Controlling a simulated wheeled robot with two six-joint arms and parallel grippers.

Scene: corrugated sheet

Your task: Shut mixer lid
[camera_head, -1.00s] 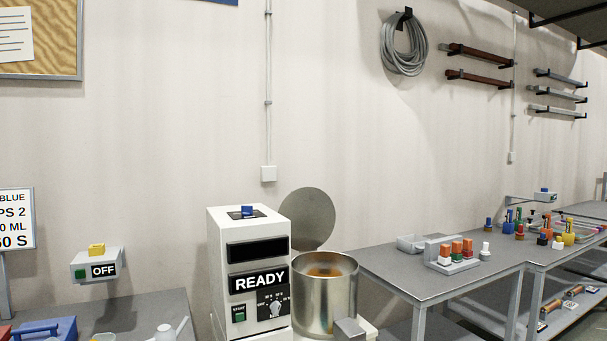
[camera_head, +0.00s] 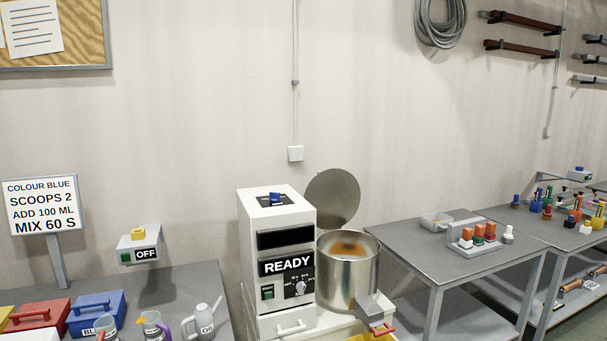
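The mixer (camera_head: 277,228) is a white box with a dark display, a "READY" label, a green button and a dial. Its metal pot (camera_head: 348,288) stands to its right, with orange-brown material inside. The round grey lid (camera_head: 333,197) stands raised, tilted up behind the pot, so the pot is uncovered. Neither of my grippers is in view.
A left table (camera_head: 215,275) holds red and blue boxes, several jugs and a sign. A grey table (camera_head: 405,262) at right carries a rack of coloured stoppers (camera_head: 474,240) and a small tray. An "OFF" switch box (camera_head: 139,246) is on the wall side.

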